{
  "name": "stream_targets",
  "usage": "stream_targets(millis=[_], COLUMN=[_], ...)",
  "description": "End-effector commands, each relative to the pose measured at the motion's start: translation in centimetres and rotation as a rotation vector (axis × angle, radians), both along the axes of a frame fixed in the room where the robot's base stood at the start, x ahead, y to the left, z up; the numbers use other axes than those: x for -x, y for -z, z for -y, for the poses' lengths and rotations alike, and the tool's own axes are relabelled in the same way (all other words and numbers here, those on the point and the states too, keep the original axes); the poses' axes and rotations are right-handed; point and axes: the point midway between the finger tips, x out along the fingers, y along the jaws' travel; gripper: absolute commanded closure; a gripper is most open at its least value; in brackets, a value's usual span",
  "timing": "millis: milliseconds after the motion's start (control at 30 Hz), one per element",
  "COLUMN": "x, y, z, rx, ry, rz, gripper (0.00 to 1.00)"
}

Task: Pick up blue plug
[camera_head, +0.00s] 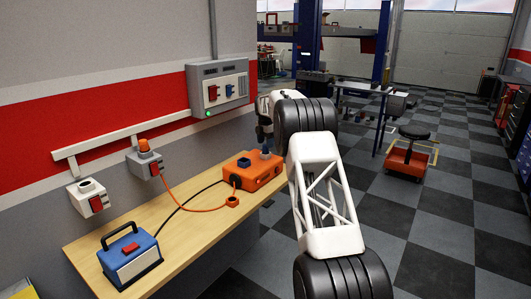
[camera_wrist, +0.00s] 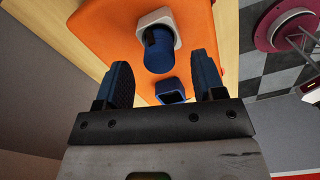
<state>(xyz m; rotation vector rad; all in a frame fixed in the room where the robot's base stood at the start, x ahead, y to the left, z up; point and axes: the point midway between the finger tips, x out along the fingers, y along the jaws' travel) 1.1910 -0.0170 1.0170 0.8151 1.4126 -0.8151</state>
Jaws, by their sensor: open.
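The blue plug (camera_wrist: 158,52) is a dark blue cylinder seated in a pale square socket on top of the orange box (camera_wrist: 100,28). In the head view the plug (camera_head: 265,153) stands upright at the right part of the orange box (camera_head: 262,178). My gripper (camera_wrist: 162,75) is open, with two blue-padded fingers apart and nothing held. In the wrist view the plug appears beyond the fingertips, roughly centred between them. In the head view my gripper (camera_head: 264,132) is above the plug, partly hidden by my arm.
A blue square socket (camera_wrist: 170,92) is on the same box near the plug. An orange cable and a black cable run over the wooden workbench (camera_head: 185,232). A blue case (camera_head: 130,257) stands at the bench's near end. A grey panel (camera_head: 218,85) hangs on the wall behind.

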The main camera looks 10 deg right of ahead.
Motion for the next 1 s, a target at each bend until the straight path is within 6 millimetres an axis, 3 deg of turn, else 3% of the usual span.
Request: stream_targets(millis=[333, 933, 1000], x=[-0.1, -0.1, -0.1], y=[3.5, 3.8, 3.8], z=[0.1, 0.1, 0.1], rx=[0.0, 0.0, 0.0], ry=[0.0, 0.0, 0.0], rz=[0.0, 0.0, 0.0], gripper=[0.37, 0.37, 0.46])
